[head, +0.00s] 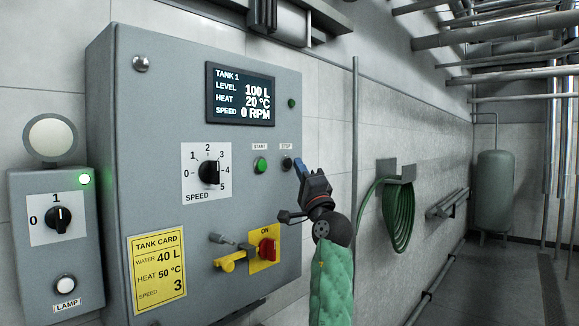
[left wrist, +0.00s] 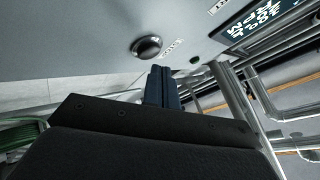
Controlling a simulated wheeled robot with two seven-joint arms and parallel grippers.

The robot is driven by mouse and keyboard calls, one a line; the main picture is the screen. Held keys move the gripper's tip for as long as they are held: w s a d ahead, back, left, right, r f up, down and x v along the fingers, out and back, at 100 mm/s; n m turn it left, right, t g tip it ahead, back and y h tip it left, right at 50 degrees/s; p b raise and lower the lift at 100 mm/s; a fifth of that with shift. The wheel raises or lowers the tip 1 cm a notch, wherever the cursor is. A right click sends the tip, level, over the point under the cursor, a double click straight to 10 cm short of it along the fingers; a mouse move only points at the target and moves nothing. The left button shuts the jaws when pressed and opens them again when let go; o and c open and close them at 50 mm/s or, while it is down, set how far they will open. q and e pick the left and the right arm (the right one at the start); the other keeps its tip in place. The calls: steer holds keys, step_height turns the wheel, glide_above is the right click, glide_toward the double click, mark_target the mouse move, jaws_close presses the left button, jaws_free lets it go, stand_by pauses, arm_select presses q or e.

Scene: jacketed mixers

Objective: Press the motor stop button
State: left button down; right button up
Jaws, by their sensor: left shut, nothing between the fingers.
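The dark round STOP button (head: 287,163) sits on the grey control panel (head: 140,110), under its STOP label and right of the green START button (head: 260,165). My left gripper (head: 299,165) is shut and empty, its tips just right of the STOP button. In the left wrist view, the STOP button (left wrist: 147,47) is a dark dome close to the shut fingertips (left wrist: 163,70). I cannot tell whether they touch. The display (head: 241,94) reads level 100 L, heat 20 °C, speed 0 RPM. My right gripper is not in view.
Below are a red switch (head: 267,250) on a yellow plate and a yellow lever handle (head: 229,262). A speed knob (head: 209,172) is left of START. A lamp box (head: 48,280) stands at left. A green hose (head: 398,215) hangs on the wall at right.

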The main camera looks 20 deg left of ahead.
arm_select(q)
steer(key=d, duration=0.1)
steer(key=s+d+b, duration=0.1)
steer(key=d, duration=0.1)
steer(key=d+b, duration=0.1)
steer(key=shift+s+d, duration=0.35)
stand_by(0.4)
stand_by(0.7)
